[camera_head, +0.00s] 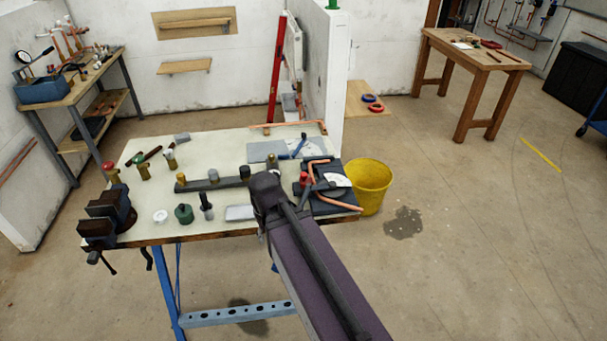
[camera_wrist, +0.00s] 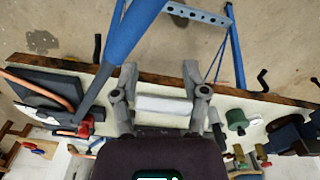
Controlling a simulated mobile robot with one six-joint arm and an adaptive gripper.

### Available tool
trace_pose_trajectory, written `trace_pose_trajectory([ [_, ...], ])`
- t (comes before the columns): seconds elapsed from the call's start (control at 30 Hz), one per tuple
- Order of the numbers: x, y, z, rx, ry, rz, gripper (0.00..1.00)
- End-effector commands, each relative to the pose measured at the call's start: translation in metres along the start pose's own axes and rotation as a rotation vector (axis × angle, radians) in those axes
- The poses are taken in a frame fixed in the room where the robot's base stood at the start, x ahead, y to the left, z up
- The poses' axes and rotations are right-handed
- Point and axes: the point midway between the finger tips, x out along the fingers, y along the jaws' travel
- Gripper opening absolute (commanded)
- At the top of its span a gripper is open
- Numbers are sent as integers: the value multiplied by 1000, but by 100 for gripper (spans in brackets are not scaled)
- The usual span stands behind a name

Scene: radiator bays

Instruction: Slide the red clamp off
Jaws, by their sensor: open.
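The small red clamp (camera_head: 304,179) sits on a dark bending block (camera_head: 331,196) at the bench's right end, beside a bent copper pipe (camera_head: 345,206). In the wrist view the red clamp (camera_wrist: 84,129) is left of my gripper (camera_wrist: 158,78), close to the pipe (camera_wrist: 45,90). My gripper is open, its fingers pointing down over the bench. A pale grey block (camera_wrist: 163,106) shows between the fingers, apparently below them. In the head view my arm hides the fingers. The clamp is small and its exact hold on the pipe is unclear.
A long blue bar (camera_wrist: 132,30) passes close by the left finger in the wrist view. A yellow bucket (camera_head: 370,187) stands right of the bench. A vice (camera_head: 107,213) and several fittings occupy the bench's left part. Open floor lies to the right.

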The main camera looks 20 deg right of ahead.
Motion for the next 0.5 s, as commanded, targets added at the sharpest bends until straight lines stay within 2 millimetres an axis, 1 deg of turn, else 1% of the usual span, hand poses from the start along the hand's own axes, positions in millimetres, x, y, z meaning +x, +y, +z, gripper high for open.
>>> trace_pose_trajectory([
  [0.17, -2, 3, -7, 3, 0, -1, 76],
  [0.27, -6, 9, -20, 7, 0, -3, 76],
  [0.37, -12, 20, -41, 18, -1, -6, 76],
  [0.47, -21, 36, -71, 25, -1, -11, 76],
  [0.5, -25, 45, -84, 31, -2, -14, 76],
])
